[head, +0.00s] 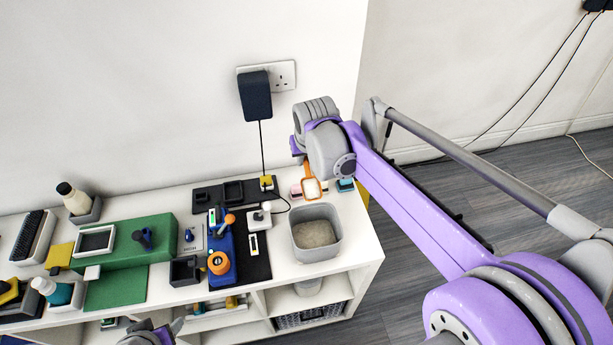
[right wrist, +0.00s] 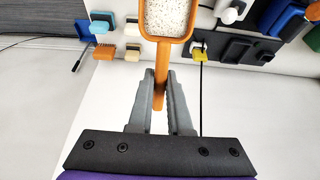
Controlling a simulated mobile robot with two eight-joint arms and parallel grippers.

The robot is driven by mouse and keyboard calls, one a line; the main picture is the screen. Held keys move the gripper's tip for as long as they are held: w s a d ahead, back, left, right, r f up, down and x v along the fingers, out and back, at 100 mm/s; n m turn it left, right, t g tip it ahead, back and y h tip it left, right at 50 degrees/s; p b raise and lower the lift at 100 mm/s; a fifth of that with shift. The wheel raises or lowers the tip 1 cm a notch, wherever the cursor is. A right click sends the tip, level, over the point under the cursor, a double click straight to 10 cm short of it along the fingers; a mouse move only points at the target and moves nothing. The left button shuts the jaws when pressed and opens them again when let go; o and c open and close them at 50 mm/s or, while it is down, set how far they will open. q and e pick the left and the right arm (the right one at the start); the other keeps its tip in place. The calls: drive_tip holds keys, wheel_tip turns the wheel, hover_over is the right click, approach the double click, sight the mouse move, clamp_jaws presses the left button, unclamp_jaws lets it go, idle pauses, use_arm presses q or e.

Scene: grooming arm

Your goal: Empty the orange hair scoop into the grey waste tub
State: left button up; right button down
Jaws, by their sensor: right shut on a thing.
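The orange hair scoop (head: 311,188) is held above the back right of the white counter, behind the grey waste tub. My right gripper (right wrist: 160,88) is shut on its handle, and the fingers press the handle from both sides. In the right wrist view the scoop's bowl (right wrist: 168,18) holds pale, speckled material and is cut off by the top edge. The grey waste tub (head: 315,251) stands upright at the counter's right end with greyish-beige material inside. Part of my left gripper (head: 150,335) shows at the bottom edge; its jaws cannot be made out.
A dark mat (head: 257,262) with white and blue items lies left of the tub. A green block (head: 140,238) stands farther left. A black adapter (head: 255,95) hangs at the wall socket, its cable dropping to a yellow item. Small coloured pieces (right wrist: 102,40) lie near the scoop.

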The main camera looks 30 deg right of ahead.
sight(306, 159)
drive_tip(key=shift+s+a+r+t, duration=0.1)
drive_tip(key=shift+s+r+t, duration=0.3)
drive_tip(key=shift+r+t, duration=0.2)
idle(0.4)
drive_tip(key=shift+s+a+r+t+h+p, duration=0.15)
drive_tip(key=shift+s+r+t+h+p, duration=0.25)
drive_tip(key=shift+t, duration=0.5)
drive_tip(key=shift+s+r, duration=0.15)
drive_tip(key=shift+s+a+r+t+p, duration=0.1)
drive_tip(key=shift+s+r+t+p, duration=0.05)
drive_tip(key=shift+s+r+t, duration=0.3)
drive_tip(key=shift+s+a+r+t+p, duration=0.15)
drive_tip(key=shift+s+t, duration=0.1)
drive_tip(key=shift+t, duration=0.3)
drive_tip(key=shift+d, duration=0.1)
drive_tip(key=shift+s+a+r+t+h, duration=0.1)
drive_tip(key=shift+s+r+t+h, duration=0.1)
drive_tip(key=shift+s+t, duration=0.2)
drive_tip(key=shift+s+a+r+t+h, duration=0.1)
drive_tip(key=shift+s+r+t+h, duration=0.1)
drive_tip(key=shift+s+t, duration=0.2)
